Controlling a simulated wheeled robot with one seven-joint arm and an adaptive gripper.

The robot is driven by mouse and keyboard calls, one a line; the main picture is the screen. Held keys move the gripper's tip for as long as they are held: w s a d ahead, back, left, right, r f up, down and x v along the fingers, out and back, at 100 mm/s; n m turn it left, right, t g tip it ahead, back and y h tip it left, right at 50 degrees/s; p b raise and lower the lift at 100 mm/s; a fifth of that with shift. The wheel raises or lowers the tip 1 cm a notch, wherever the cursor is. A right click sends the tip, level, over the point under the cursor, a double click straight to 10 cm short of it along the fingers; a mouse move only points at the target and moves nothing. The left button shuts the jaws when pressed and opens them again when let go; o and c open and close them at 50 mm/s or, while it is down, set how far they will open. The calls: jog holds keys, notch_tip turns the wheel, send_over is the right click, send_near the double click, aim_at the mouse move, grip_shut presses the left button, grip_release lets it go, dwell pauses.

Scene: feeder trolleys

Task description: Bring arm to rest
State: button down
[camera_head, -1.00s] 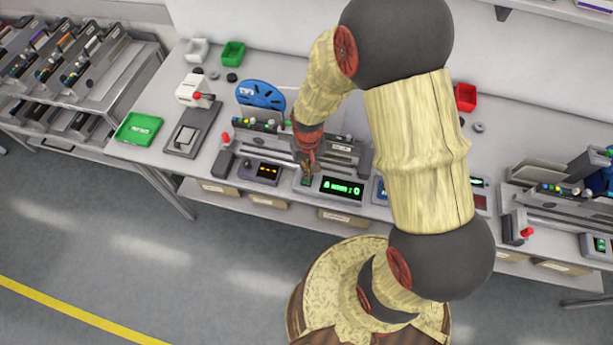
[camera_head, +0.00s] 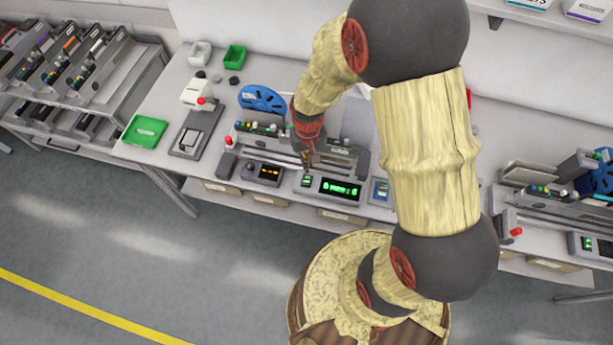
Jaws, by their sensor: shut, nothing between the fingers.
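My arm rises from my base at the lower middle and arches up, over and down to the bench in the head view. My gripper (camera_head: 309,165) is shut and empty. It hangs in front of the grey feeder unit, a little above the small device with a green-lit display (camera_head: 340,188). The gripper is small in the picture, and its exact height above the device is hard to tell.
The bench (camera_head: 158,112) holds a blue reel (camera_head: 262,98), a green tray (camera_head: 145,131), a lever press (camera_head: 196,130) and small bins (camera_head: 234,57). A feeder trolley (camera_head: 85,75) stands left. Another feeder unit (camera_head: 555,205) is at right. Floor in front is open.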

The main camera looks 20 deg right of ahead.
dwell(0.5)
jog(key=s+r+t+b, duration=0.2)
jog(key=s+r+b, duration=0.3)
jog(key=r, duration=0.6)
jog(key=s+r+n+t+b, duration=0.1)
jog(key=s+r+t+b, duration=0.2)
jog(key=s+r, duration=0.6)
notch_tip(320, 180, up, 2)
jog(key=b, duration=0.2)
jog(key=shift+t+b, duration=0.3)
jog(key=shift+b, duration=0.1)
